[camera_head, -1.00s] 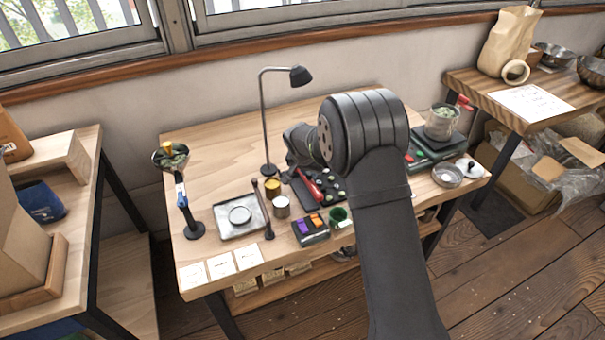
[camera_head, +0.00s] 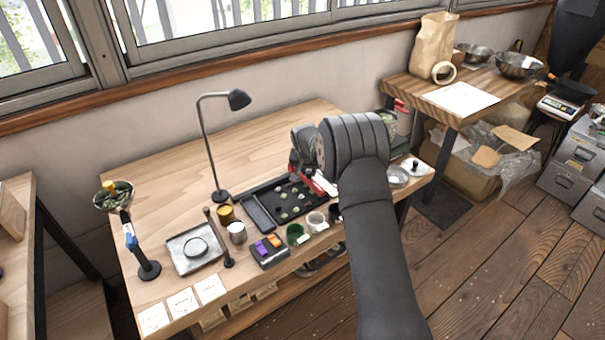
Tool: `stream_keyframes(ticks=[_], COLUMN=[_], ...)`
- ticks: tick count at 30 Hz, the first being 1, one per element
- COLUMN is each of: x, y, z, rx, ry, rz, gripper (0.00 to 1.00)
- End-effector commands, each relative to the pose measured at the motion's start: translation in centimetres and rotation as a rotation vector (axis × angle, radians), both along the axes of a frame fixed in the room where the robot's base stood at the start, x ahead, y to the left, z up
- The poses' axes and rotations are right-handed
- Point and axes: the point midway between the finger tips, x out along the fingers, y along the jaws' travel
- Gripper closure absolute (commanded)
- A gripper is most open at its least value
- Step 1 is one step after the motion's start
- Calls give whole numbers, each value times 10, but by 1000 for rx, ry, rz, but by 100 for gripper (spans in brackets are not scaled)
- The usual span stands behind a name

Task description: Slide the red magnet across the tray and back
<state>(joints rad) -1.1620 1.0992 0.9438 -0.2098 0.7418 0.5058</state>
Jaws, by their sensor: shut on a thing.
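The dark tray (camera_head: 268,192) lies on the wooden workbench, with several small greenish beans scattered on its bare middle. The red magnet (camera_head: 323,185) is a red bar with a pale part, at the right end of the tray. My gripper (camera_head: 310,178) is over that end, shut on the red magnet. My arm comes in from the lower right and its thick wrist hides part of the gripper and the tray's right side. I cannot tell whether the magnet touches the tray floor.
A black lamp (camera_head: 216,150) stands behind the tray's left end. Small cups, including a green one (camera_head: 295,233), and a dark box with purple and orange tops (camera_head: 268,250) line the front. A square metal tray (camera_head: 193,250) sits left. The bench's back left is clear.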

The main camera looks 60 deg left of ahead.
Motion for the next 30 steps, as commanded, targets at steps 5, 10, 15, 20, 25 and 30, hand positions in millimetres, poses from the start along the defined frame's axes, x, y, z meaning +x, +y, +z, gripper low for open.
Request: stream_keyframes(ticks=[5,10,15,20,25,30], x=[0,0,0,0,-3,-11], y=[0,0,0,0,-2,-10], z=[0,0,0,0,12,38], rx=[-1,-1,0,0,2,2], ry=[0,0,0,0,-1,-1], rz=[-1,-1,-1,0,0,0], gripper=[100,67,57,57,57,57])
